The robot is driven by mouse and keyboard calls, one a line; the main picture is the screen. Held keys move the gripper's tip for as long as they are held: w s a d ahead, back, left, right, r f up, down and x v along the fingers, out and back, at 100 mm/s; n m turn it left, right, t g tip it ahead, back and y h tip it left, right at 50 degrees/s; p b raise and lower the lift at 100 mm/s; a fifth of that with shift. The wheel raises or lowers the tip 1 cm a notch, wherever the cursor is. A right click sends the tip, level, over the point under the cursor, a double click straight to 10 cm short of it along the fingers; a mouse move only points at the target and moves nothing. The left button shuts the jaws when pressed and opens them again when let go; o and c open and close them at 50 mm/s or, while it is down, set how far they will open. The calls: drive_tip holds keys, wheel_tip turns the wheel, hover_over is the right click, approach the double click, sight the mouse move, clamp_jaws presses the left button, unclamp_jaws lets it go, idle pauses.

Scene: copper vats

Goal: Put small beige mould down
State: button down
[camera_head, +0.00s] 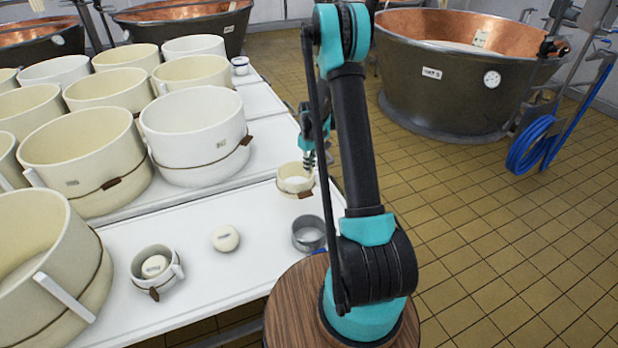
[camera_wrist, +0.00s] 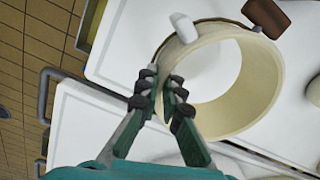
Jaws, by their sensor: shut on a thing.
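The small beige mould (camera_head: 295,190) is an open ring with a brown tab, near the right edge of the white table (camera_head: 262,215). In the wrist view the mould (camera_wrist: 262,95) fills the middle right, and white surface shows through it. My gripper (camera_head: 311,162) is at its right rim, partly hidden by my arm. In the wrist view my gripper (camera_wrist: 162,88) is shut on the left side of the mould's wall. I cannot tell whether its base touches the table.
A grey metal ring (camera_head: 308,236), a pale round cheese (camera_head: 225,239) and another small mould (camera_head: 172,284) with a cheese inside stand nearer on the table. Large beige and white moulds (camera_head: 197,145) crowd the left. A copper vat (camera_head: 440,95) stands beyond the tiled floor. White table between is bare.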

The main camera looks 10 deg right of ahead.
sight(309, 176)
drive_tip(key=shift+f, duration=2.65)
drive_tip(key=shift+f, duration=0.15)
drive_tip(key=c, duration=1.7)
unclamp_jaws()
